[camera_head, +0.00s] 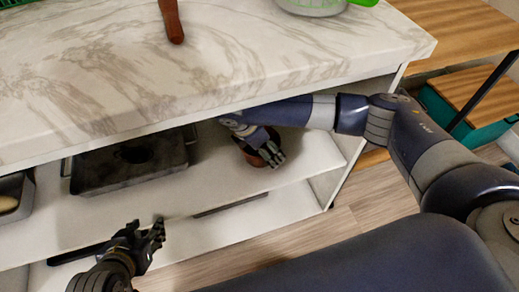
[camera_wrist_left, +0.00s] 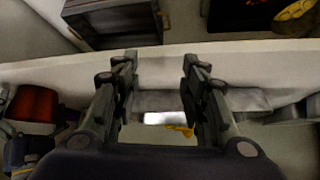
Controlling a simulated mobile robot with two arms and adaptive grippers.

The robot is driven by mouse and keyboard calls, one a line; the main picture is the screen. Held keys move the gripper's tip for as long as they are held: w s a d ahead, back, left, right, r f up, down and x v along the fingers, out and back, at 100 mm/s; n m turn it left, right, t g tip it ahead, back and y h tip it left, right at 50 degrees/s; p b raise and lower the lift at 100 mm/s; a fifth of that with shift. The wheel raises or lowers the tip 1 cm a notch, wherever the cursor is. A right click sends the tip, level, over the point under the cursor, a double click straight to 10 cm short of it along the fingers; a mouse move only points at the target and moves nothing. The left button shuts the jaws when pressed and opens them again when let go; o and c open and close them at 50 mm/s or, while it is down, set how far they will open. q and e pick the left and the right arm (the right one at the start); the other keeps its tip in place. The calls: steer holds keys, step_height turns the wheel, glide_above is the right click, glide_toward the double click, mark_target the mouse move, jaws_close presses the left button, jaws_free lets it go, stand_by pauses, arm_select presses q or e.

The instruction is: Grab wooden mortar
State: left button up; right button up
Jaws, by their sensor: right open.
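The wooden mortar, a reddish-brown round bowl (camera_head: 249,154), stands on the upper inner shelf under the marble counter in the head view. My right gripper (camera_head: 270,154) reaches under the counter and is open at the mortar, its fingers in front of it. The fingers and arm hide part of the mortar, and contact cannot be told. My left gripper (camera_head: 155,234) is in front of the lower shelf, well left of the mortar. In the left wrist view the left gripper (camera_wrist_left: 158,75) is open, with nothing between its fingers.
The marble counter (camera_head: 220,60) overhangs the shelf closely above my right arm. A brown wooden handle (camera_head: 172,20) and a green-handled pot (camera_head: 315,5) lie on top.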

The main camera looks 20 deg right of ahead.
steer(key=shift+c, duration=0.6)
steer(key=c, duration=1)
steer(key=shift+c, duration=0.3)
steer(key=shift+r, duration=0.1)
